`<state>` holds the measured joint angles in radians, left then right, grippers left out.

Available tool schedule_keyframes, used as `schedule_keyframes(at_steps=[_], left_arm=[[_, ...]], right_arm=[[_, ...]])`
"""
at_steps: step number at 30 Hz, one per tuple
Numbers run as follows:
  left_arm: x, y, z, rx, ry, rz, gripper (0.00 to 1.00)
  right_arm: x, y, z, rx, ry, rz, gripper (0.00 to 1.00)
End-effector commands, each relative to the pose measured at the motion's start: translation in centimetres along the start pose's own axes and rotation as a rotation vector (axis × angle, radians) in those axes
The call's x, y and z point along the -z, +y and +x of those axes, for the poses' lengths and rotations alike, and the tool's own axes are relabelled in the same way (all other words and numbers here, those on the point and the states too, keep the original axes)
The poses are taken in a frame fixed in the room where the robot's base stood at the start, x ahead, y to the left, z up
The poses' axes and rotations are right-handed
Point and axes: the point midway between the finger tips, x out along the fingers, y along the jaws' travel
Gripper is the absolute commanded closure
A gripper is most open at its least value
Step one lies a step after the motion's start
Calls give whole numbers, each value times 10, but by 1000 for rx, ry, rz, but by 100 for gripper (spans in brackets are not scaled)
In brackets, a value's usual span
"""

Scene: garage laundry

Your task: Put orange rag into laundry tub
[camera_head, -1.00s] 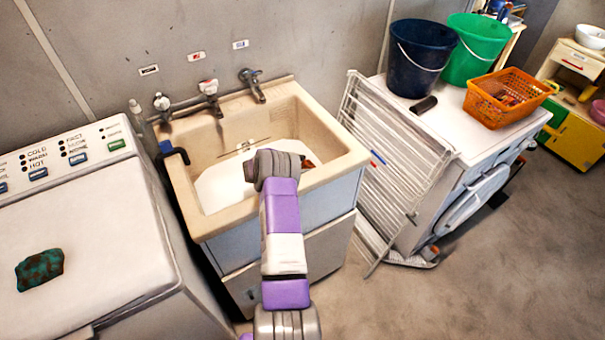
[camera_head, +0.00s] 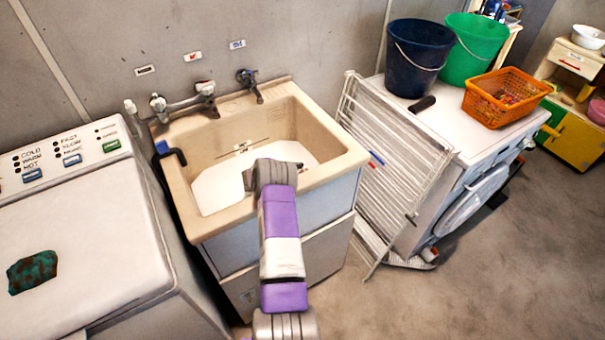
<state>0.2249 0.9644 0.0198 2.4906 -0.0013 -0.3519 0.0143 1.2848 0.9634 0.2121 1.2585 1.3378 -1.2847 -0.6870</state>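The laundry tub (camera_head: 330,172) is a beige basin with a white inner bottom, set against the wall. One of my arms, purple and white, comes up from the bottom middle, and its grey wrist (camera_head: 273,175) is over the tub's front rim. I cannot tell which arm it is. Its fingers are hidden behind the wrist, so I cannot see what they hold. I see no orange rag now. A crumpled dark green and brown cloth (camera_head: 33,271) lies on the white washing machine (camera_head: 100,240) at the left.
Taps (camera_head: 205,92) stand at the tub's back edge. A white drying rack (camera_head: 390,165) leans to the tub's right.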

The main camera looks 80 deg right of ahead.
Motion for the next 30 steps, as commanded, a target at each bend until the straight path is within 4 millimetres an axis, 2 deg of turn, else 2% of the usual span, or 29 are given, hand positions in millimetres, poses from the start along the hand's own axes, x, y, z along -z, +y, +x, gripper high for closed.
schedule_keyframes(at_steps=[1, 4, 12, 17, 30], left_arm=[[0, 0, 0, 0, 0, 0, 58], [0, 0, 0, 0, 0, 0, 58], [0, 0, -1, 0, 0, 0, 58], [0, 4, -9, 0, 0, 0, 58], [-1, 11, -30, 0, 0, 0, 58]], right_arm=[[-2, 1, 0, 0, -3, -3, 14], [-2, 1, 0, -1, -4, -4, 1], [-2, 1, 0, -1, -5, -5, 1], [13, 1, -6, -2, -4, -4, 1], [11, 0, -100, 4, -3, -5, 1]])
